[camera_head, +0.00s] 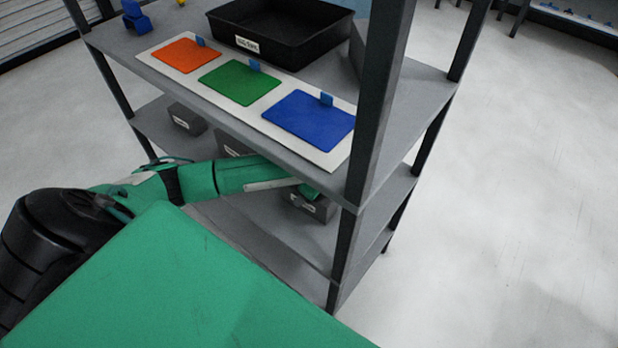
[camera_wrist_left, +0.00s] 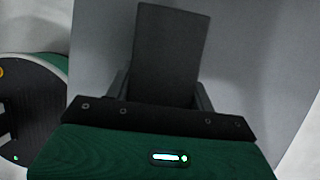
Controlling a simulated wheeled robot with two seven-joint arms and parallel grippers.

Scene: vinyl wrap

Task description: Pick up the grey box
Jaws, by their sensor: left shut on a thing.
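A grey box (camera_head: 318,209) with a white label is on the middle shelf, under the front right part of the top shelf. My left arm reaches in from the left below the top shelf, and my left gripper (camera_head: 308,191) is at this box, partly hidden by the shelf edge. In the left wrist view the dark grey box (camera_wrist_left: 172,45) stands between the fingers of my left gripper (camera_wrist_left: 163,88), which is shut on it. I cannot tell whether the box is clear of the shelf. My right gripper is not in view.
Two more grey boxes, one at the left (camera_head: 188,119) and one partly hidden (camera_head: 232,146), are on the middle shelf. The top shelf holds a black tray (camera_head: 253,44) and a white board with orange, green and blue sheets (camera_head: 310,120). A dark shelf post (camera_head: 378,100) stands right of my gripper.

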